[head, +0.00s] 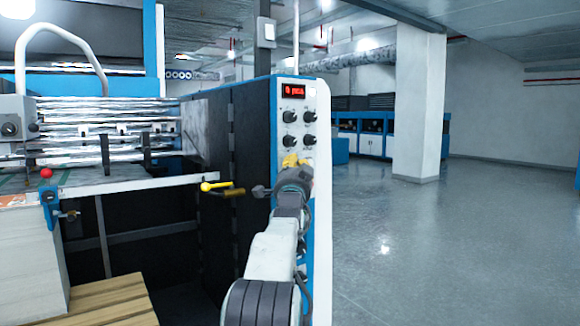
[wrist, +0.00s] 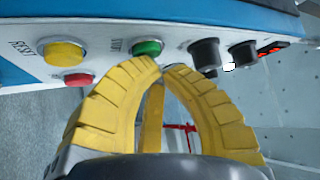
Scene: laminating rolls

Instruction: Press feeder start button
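A control panel (wrist: 20,65) fills the top of the wrist view. On it are a green button (wrist: 147,47), a yellow button (wrist: 65,52) labelled RESET and a red button (wrist: 77,79). The small label beside the green button is too blurred to read surely. My gripper (wrist: 162,67) has yellow fingers whose tips come together, with nothing seen between them. The tips lie just below the green button in the wrist view; whether they touch it I cannot tell.
Black knobs (head: 289,128) and a red display (head: 293,91) sit above my gripper. A yellow-handled lever (head: 216,186) sticks out left of my arm. A wooden pallet (head: 105,302) lies at lower left. The floor (head: 440,240) to the right is clear up to a white pillar (head: 416,110).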

